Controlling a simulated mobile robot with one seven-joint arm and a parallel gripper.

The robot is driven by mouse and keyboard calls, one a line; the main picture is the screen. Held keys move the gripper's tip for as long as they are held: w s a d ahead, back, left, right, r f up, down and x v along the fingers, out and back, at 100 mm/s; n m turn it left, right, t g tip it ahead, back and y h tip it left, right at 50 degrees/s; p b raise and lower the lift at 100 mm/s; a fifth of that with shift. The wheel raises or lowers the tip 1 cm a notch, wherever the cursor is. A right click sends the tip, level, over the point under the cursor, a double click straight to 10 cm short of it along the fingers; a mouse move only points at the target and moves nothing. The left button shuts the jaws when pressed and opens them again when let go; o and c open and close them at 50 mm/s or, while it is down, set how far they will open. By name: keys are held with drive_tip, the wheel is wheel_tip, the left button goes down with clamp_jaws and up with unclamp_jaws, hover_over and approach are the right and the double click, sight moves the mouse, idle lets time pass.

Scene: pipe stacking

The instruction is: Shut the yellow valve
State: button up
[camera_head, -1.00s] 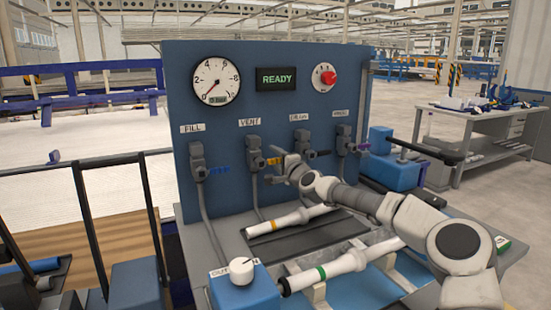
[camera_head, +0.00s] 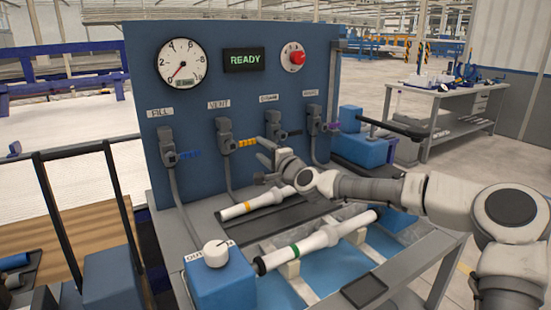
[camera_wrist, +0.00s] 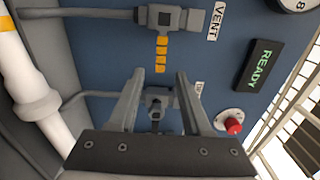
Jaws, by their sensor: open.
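The yellow valve, labelled VENT, sits on the blue panel, second from the left. Its yellow handle (camera_head: 243,144) points right, roughly level, away from the grey valve body (camera_head: 225,132). In the wrist view the yellow handle (camera_wrist: 161,54) lies just beyond the fingertips, running down that picture from the body (camera_wrist: 168,18). My gripper (camera_head: 264,153) is open, just right of the handle's free end and apart from it. In the wrist view its two fingers (camera_wrist: 160,76) are spread, with nothing held. The black-handled valve (camera_wrist: 158,99) shows in the gap between them, farther back.
The FILL valve with its blue handle (camera_head: 189,155) is at left; a purple-handled valve (camera_head: 316,122) is at right. The panel has a READY display (camera_head: 244,59), a gauge (camera_head: 182,62) and a red knob (camera_head: 297,58). White pipes (camera_head: 318,239) lie below my arm.

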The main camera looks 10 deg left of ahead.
drive_tip(key=v, duration=0.7)
drive_tip(key=shift+p, duration=0.4)
